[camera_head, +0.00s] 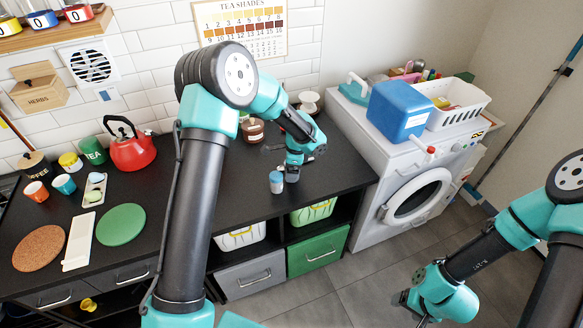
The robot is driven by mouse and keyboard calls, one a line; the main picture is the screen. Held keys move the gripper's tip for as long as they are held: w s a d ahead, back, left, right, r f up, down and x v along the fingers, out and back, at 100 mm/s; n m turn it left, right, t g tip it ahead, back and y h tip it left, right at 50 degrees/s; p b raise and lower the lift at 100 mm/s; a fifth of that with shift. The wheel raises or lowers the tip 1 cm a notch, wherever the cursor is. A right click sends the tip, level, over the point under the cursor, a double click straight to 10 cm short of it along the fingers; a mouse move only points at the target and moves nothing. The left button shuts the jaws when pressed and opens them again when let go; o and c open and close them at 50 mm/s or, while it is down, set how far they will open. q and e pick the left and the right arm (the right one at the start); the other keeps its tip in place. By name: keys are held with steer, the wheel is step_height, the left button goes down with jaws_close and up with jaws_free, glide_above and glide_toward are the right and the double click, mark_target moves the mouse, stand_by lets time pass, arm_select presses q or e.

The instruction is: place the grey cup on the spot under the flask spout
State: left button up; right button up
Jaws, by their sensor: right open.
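A small grey-blue cup-shaped item (276,183) with a pale top stands near the front edge of the dark counter; it is the nearest match to the grey cup. My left gripper (291,174) points down just right of it, close to the counter; contact and finger opening are unclear. A blue container (400,110) with a red tap (431,150) sits on the white washer; I cannot tell if this is the flask. No marked spot is clear. My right gripper (409,305) is open and low over the floor, with no object seen in it.
A brown jar (252,130) and a white dripper-like item (309,102) stand behind my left gripper. A red kettle (132,147), a green disc (121,224), a cork disc (38,248) and several cups and tins fill the counter's left. A white basket (462,115) sits on the washer.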

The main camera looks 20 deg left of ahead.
arm_select(q)
step_height(320, 180, up, 12)
steer(key=d, duration=0.1)
steer(key=shift+w+d, duration=0.3)
steer(key=shift+d, duration=0.05)
steer(key=shift+c, duration=0.4)
steer(key=shift+c, duration=1)
steer(key=s+d+m+t+y, duration=0.3)
steer(key=d+m+y, duration=0.3)
steer(key=d, duration=0.5)
steer(key=s+y, duration=0.1)
steer(key=y, duration=0.1)
steer(key=shift+d+f+m+y, duration=0.15)
steer(key=shift+d+m+y, duration=0.15)
steer(key=shift+d+m, duration=0.1)
